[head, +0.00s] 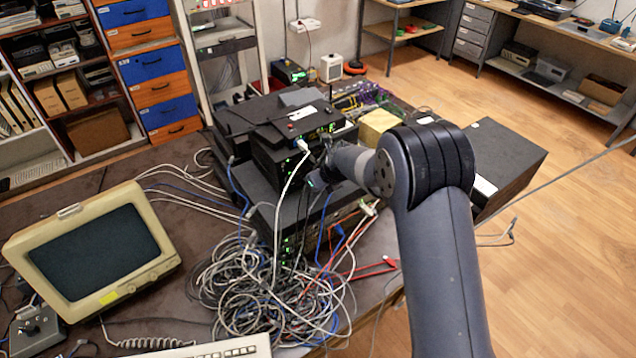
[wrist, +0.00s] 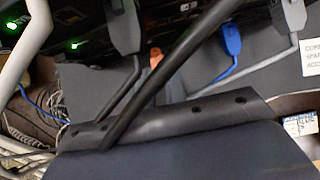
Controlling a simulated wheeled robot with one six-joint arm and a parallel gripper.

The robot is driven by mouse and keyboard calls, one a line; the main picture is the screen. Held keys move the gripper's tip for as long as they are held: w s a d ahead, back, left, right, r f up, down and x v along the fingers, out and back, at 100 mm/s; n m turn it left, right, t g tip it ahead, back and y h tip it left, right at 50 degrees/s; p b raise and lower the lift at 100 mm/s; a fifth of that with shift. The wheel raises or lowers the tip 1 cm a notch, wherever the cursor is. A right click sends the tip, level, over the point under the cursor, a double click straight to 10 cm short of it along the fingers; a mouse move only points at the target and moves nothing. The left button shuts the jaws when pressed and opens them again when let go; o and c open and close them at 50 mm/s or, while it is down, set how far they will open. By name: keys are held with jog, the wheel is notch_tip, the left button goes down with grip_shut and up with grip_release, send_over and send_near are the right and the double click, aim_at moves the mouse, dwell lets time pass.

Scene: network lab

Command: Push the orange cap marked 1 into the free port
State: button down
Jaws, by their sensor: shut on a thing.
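My gripper (head: 318,178) is at the front of the stacked black network gear, among the cables. In the wrist view its dark body fills the bottom, and a black cable crosses close in front of it. A small orange piece, the orange cap (wrist: 156,58), shows just beyond the gripper body, partly covered by that cable. My gripper is shut on it; the fingertips are mostly hidden. I cannot read a mark on the cap. The dark device (wrist: 85,45) with green lights is at the top left. The free port cannot be made out.
Grey plugs (wrist: 124,28) and a blue plug (wrist: 231,40) with hanging cables crowd the front. A large cable tangle (head: 265,290) lies below. An old monitor (head: 90,250) stands left. A black box (head: 510,155) stands right. Open floor lies farther right.

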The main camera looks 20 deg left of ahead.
jog(key=shift+w+a+p, duration=0.45)
jog(key=shift+a+p, duration=0.15)
jog(key=shift+p, duration=0.25)
dwell(0.9)
jog(key=c, duration=1.4)
grip_release()
jog(key=shift+o, duration=0.2)
jog(key=shift+r, duration=0.1)
jog(key=b+v, duration=0.2)
jog(key=v, duration=0.8)
jog(key=shift+r, duration=0.25)
jog(key=shift+d, duration=0.15)
jog(key=p+x, duration=0.2)
jog(key=x, duration=0.8)
jog(key=shift+f, duration=0.4)
